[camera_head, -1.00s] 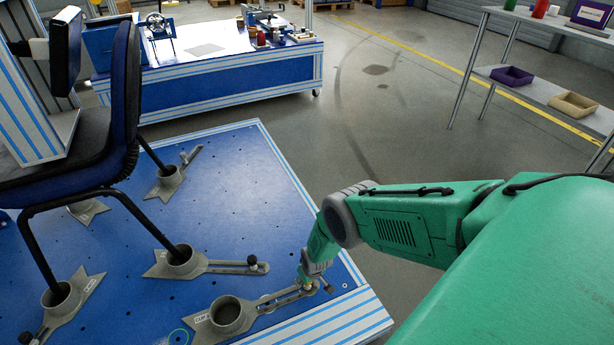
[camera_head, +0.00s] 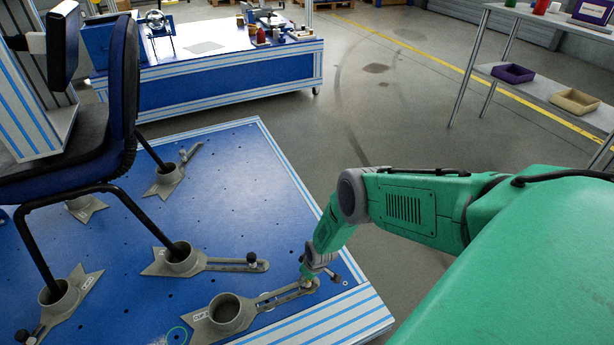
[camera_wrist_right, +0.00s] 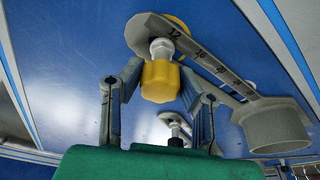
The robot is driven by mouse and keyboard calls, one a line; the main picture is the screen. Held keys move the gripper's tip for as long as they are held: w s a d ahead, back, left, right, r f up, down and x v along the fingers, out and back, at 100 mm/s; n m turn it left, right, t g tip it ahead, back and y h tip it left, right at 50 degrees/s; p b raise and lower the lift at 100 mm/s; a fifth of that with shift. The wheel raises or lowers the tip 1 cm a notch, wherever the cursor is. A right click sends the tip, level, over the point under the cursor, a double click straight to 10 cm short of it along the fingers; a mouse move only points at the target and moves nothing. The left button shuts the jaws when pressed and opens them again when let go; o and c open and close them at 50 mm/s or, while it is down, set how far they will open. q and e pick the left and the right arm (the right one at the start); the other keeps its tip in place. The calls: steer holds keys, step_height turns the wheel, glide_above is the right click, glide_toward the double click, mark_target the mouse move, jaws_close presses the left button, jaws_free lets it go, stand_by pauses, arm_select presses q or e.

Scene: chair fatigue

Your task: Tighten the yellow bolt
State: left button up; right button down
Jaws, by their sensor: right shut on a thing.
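The yellow bolt (camera_wrist_right: 160,80) stands in the slotted arm of a grey clamp (camera_wrist_right: 205,62), with a white threaded part showing beside its head. In the right wrist view my right gripper (camera_wrist_right: 160,82) has a finger on either side of the yellow head and is shut on it. In the head view the right gripper (camera_head: 309,280) is at the slotted end of the front clamp (camera_head: 262,303), near the platform's right edge. The bolt is mostly hidden there. My left gripper is not in view.
The blue platform (camera_head: 225,180) carries several similar grey cup clamps, some holding the legs of a dark chair (camera_head: 75,190). A black-knobbed bolt (camera_head: 252,259) stands on a neighbouring clamp. Open floor (camera_head: 400,110) lies beyond, with a shelf (camera_head: 560,95) at right.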

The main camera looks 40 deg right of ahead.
steer(key=shift+a+m, duration=0.1)
steer(key=shift+m, duration=0.5)
steer(key=shift+m+h, duration=0.4)
steer(key=shift+m, duration=0.9)
steer(key=shift+f+m+h+b, duration=0.15)
steer(key=shift+m+h+b, duration=0.15)
steer(key=shift+m+b, duration=0.8)
steer(key=shift+m, duration=0.9)
steer(key=c, duration=1.2)
jaws_free()
steer(key=shift+o, duration=0.2)
